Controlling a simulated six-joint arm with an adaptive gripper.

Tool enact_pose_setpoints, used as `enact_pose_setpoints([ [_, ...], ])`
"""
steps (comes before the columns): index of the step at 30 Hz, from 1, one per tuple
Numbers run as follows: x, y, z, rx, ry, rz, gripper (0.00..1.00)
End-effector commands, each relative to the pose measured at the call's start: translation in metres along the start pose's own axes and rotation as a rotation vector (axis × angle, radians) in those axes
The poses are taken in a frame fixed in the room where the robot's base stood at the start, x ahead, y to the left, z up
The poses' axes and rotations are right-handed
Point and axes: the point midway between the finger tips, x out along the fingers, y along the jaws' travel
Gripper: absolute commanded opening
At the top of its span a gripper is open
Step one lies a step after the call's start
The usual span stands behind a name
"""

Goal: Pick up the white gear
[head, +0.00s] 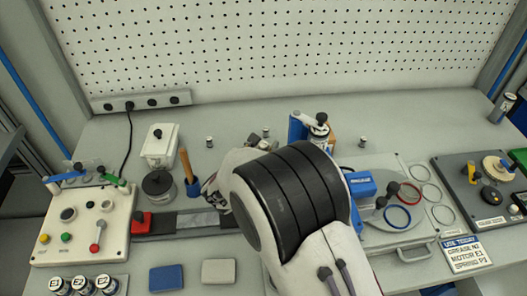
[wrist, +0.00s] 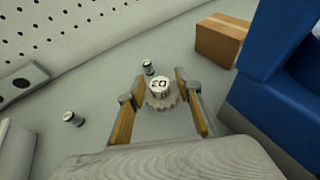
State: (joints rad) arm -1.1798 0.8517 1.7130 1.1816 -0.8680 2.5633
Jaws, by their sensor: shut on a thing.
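The white gear (wrist: 162,102) is in the wrist view, between the two fingers of my gripper (wrist: 160,92). It has a toothed rim and a pale round top with dark characters on it. My gripper is shut on it, with one finger at each side. I cannot tell whether the gear touches the bench or is lifted. In the head view my own arm hides the gear and the fingertips.
Small cylinders (wrist: 148,67) (wrist: 72,118) stand near the gear. A cardboard box (wrist: 220,40) and a large blue object (wrist: 275,55) are at the right. A perforated wall (head: 280,45) backs the grey bench. A control box (head: 85,225) is at the left, a round-plate station (head: 400,245) at the right.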

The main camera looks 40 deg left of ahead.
Motion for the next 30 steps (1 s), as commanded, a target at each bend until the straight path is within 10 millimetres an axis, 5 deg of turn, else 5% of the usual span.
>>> enact_pose_setpoints([
  [12, -0.02, 0.0, 0.048, 0.002, -0.002, 0.001, 0.15],
  [30, -0.023, 0.0, 0.056, 0.0, -0.001, 0.0, 0.15],
])
